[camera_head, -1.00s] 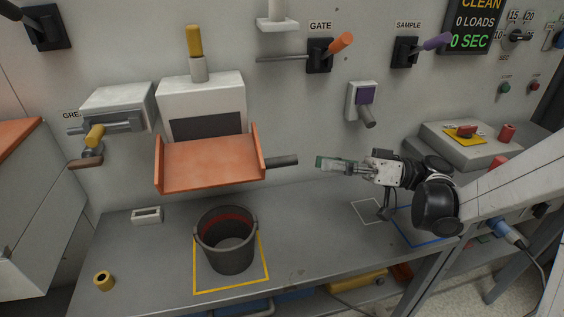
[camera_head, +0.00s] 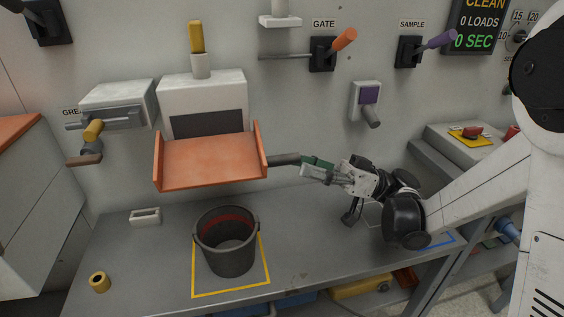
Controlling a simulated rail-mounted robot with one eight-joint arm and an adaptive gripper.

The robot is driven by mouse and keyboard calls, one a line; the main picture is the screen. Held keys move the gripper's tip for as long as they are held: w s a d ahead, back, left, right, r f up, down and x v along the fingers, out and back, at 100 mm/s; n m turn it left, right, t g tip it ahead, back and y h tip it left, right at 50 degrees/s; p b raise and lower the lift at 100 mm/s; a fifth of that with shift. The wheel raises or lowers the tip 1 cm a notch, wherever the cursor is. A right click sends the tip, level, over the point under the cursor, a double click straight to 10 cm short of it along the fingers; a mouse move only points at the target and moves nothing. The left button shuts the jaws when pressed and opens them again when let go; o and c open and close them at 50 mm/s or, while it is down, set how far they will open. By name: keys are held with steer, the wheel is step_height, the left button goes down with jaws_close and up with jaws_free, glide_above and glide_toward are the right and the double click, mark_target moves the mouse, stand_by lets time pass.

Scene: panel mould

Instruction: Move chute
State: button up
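The orange chute (camera_head: 208,163) is a tray with raised sides, mounted below a white housing on the wall panel. A dark rod handle (camera_head: 284,159) sticks out from its right side. My gripper (camera_head: 308,166), with green finger pads, is at the free right end of this handle and points left along it. The fingertips overlap the handle's end in the picture. I cannot tell whether they touch it or are closed on it.
A grey bench (camera_head: 310,257) runs below the panel. A yellow roll (camera_head: 98,282) and a small white block (camera_head: 145,216) lie on its left part. The bench right of the bucket is mostly clear.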

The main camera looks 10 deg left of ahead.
mark_target(282, 165)
steer(key=shift+b+x, duration=0.3)
steer(key=shift+x, duration=2.4)
jaws_close()
